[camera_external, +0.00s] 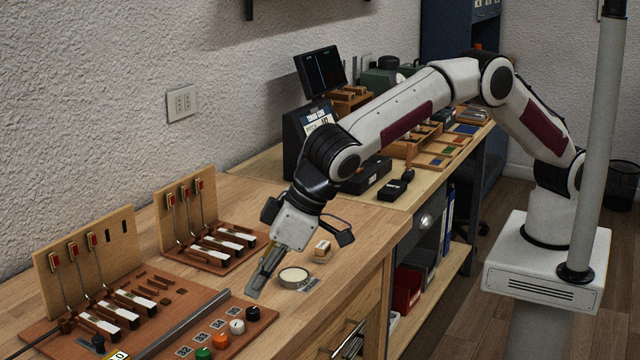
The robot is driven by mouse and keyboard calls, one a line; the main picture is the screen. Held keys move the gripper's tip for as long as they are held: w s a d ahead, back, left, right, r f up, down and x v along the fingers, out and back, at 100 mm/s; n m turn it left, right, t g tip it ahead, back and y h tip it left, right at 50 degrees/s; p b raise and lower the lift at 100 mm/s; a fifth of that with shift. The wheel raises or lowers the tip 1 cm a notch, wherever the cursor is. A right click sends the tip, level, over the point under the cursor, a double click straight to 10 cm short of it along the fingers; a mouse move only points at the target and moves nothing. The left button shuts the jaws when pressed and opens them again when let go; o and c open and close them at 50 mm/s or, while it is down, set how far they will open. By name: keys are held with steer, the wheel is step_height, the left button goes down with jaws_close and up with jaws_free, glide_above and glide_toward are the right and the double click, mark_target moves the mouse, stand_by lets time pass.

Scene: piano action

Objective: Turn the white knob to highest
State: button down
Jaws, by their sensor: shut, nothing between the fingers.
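The white knob (237,327) stands on the reddish-brown board at the front of the workbench, in a row between an orange knob (220,341) and a black knob (253,314). Its pointer setting is too small to read. My gripper (254,291) points down above the bench, behind and slightly right of the white knob in the picture. Its fingers are shut with nothing between them, and they look apart from the knob.
A green knob (204,354) stands at the row's near end. A metal rail (185,322) runs beside the knobs. A round cream-topped tin (294,278) and a small wooden block (322,249) sit right of my gripper. Piano-action models (215,238) stand behind.

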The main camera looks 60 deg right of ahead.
mark_target(244, 329)
steer(key=shift+f, duration=3.2)
steer(key=shift+w+a, duration=0.3)
steer(key=shift+w, duration=0.1)
steer(key=shift+s+a+f, duration=0.1)
steer(key=shift+s+a, duration=0.1)
steer(key=shift+a, duration=0.05)
steer(key=shift+s+d, duration=0.15)
steer(key=shift+s, duration=0.2)
stand_by(0.5)
step_height(244, 329, up, 6)
stand_by(0.8)
steer(key=shift+d+r, duration=0.1)
steer(key=shift+r, duration=0.1)
